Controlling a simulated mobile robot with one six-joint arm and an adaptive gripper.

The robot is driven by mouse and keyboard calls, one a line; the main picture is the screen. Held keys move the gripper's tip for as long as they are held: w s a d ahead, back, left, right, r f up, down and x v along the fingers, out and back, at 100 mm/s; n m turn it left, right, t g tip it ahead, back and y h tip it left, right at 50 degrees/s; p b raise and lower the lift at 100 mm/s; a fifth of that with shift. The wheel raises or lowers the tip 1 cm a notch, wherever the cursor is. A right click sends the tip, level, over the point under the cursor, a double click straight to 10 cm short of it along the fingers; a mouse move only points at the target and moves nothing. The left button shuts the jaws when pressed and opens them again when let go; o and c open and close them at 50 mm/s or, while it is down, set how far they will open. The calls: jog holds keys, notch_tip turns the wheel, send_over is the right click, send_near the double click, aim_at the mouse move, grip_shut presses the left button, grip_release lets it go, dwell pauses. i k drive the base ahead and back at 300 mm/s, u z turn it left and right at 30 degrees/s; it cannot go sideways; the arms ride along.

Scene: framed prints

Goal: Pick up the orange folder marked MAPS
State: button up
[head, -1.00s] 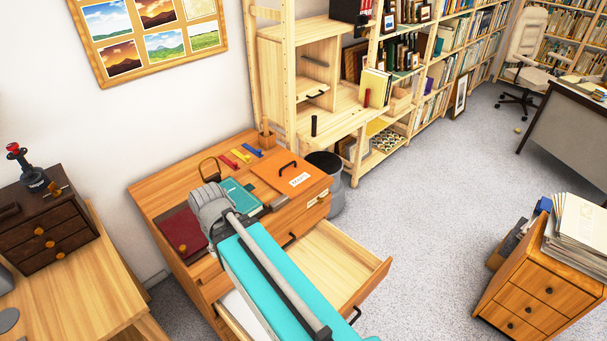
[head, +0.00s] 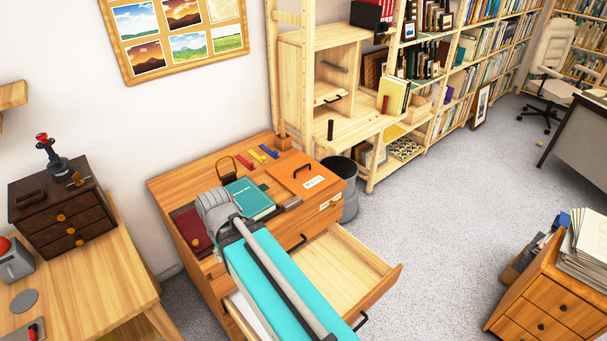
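The orange folder (head: 296,180) lies flat on top of the wooden drawer cabinet (head: 170,193), near its right end. It has a black handle on its upper part and a white label at its front edge; the small label seems to read MAPS. Nothing touches the folder from above. My arm, with a turquoise link, reaches in from the bottom over the cabinet's front, ending in a grey joint left of the folder. My gripper's fingers are not visible.
A teal book (head: 248,197) and a dark red book (head: 191,228) lie left of the folder. Red, yellow and blue strips lie behind. An open drawer (head: 345,262) juts out below. A grey bin (head: 344,190) stands right of the cabinet.

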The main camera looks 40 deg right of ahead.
aim_at(301, 176)
jog(key=u, duration=0.05)
jog(key=i, duration=0.9)
jog(key=z, duration=0.05)
